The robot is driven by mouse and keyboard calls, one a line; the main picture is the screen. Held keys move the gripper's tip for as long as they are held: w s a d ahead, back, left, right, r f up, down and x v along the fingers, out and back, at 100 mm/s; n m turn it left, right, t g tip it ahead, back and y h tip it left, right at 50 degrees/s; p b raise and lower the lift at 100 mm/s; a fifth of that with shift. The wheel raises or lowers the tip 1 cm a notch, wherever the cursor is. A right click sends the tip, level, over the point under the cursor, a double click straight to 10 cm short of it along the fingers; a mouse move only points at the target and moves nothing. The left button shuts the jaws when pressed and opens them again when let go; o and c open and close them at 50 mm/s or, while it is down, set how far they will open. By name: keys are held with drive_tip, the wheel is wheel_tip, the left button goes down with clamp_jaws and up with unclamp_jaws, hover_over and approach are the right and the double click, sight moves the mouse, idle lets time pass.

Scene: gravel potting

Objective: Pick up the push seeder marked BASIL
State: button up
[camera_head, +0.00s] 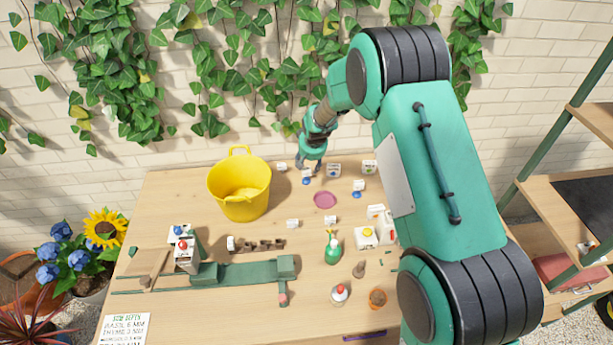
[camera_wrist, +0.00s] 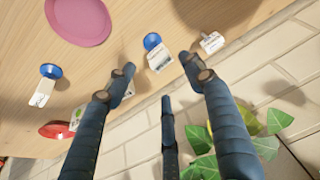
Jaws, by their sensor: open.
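Several small white pieces with blue parts, which look like the seeders, lie on the wooden table. Their lettering is too small to read, so I cannot tell which says BASIL. One of them (camera_head: 306,181) is just below my gripper (camera_head: 311,167). In the wrist view a white piece with a round blue top (camera_wrist: 153,42) lies just beyond my open, empty fingers (camera_wrist: 160,78). A plain white piece (camera_wrist: 212,42) is at the right, and another blue-topped piece (camera_wrist: 44,88) is at the left. None is between the fingertips.
A yellow bucket (camera_head: 239,192) stands left of my gripper. A pink saucer (camera_head: 325,200) lies in front of it. The brick wall with ivy is close behind the table's back edge.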

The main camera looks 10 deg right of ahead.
sight(307, 170)
drive_tip(key=shift+x, duration=2.05)
drive_tip(key=shift+f, duration=0.1)
drive_tip(key=shift+b+x, duration=0.55)
drive_tip(key=shift+x, duration=1.95)
drive_tip(key=shift+s+a, duration=0.1)
drive_tip(key=shift+c, duration=0.3)
drive_tip(key=c, duration=1.2)
